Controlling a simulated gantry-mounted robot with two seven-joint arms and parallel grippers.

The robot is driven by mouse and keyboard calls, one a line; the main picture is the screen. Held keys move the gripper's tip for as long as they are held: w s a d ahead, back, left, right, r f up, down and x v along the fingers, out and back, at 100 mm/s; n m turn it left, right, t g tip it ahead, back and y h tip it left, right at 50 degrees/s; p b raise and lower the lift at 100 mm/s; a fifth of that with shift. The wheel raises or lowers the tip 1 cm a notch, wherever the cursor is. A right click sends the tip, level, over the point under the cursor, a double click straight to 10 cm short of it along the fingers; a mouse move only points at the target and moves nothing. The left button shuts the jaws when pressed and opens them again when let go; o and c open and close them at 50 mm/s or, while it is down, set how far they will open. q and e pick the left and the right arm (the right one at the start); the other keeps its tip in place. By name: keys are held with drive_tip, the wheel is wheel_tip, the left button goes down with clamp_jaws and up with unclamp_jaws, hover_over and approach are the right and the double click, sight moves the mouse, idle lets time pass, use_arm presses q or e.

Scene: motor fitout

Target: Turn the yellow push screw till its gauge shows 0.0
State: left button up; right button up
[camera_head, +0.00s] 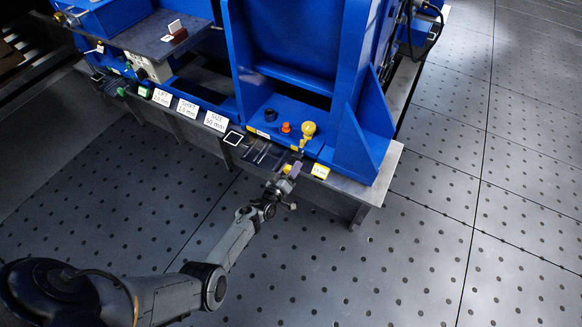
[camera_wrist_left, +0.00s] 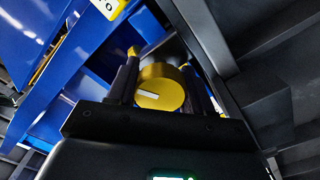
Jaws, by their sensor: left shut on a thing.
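The yellow push screw shows in the left wrist view as a round yellow knob (camera_wrist_left: 160,88) with a white mark on its face. My left gripper (camera_wrist_left: 160,84) has a dark finger on either side of the knob and is shut on it. In the head view my left gripper (camera_head: 289,174) is at the front edge of the blue machine's bench, where it mostly hides the screw. A yellow-edged gauge label (camera_head: 320,171) sits just right of the gripper; its figure is too small to read surely. My right gripper is not in view.
A tall blue frame (camera_head: 300,45) stands behind the gripper. A yellow-topped post (camera_head: 308,129) and an orange knob (camera_head: 285,127) stand close by. White LIFT, SHIFT and SIZE cards (camera_head: 215,121) line the bench edge to the left. The perforated floor in front is clear.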

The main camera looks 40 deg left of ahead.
use_arm(q)
drive_tip(key=n+p, duration=0.1)
drive_tip(key=n, duration=0.5)
drive_tip(key=shift+n, duration=0.3)
drive_tip(key=n, duration=0.5)
drive_tip(key=shift+n, duration=0.3)
drive_tip(key=o, duration=1)
drive_tip(key=shift+a, duration=0.1)
drive_tip(key=shift+o, duration=0.2)
